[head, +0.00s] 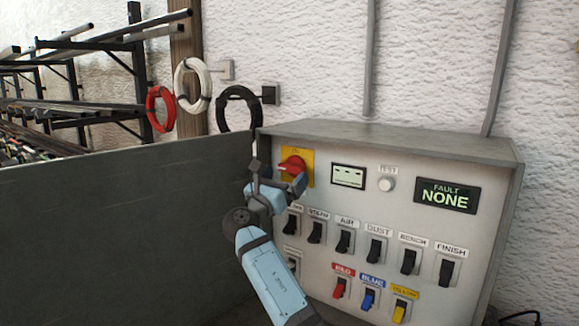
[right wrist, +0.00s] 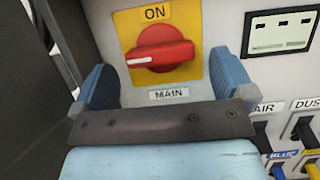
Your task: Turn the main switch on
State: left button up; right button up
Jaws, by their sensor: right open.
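The main switch is a red rotary knob (head: 292,165) on a yellow plate at the upper left of the grey control panel (head: 325,245). In the right wrist view the knob (right wrist: 160,50) has "ON" above it and "MAIN" below it. Its white mark points left, not up at "ON". My right gripper (head: 277,180) is open just in front of the switch. In the right wrist view its blue fingers (right wrist: 165,82) stand apart, one towards each side of the knob, and no contact shows. My left gripper is not in view.
Several black toggle switches (head: 344,241) sit below the knob, with red, blue and yellow ones lower. A display reads "FAULT NONE" (head: 446,196). A grey board (head: 120,220) stands left of the panel. Coiled rings (head: 238,108) hang on the wall behind.

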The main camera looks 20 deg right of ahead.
jog(key=shift+x, duration=1.45)
jog(key=shift+c, duration=0.5)
jog(key=c, duration=0.8)
jog(key=shift+f, duration=0.1)
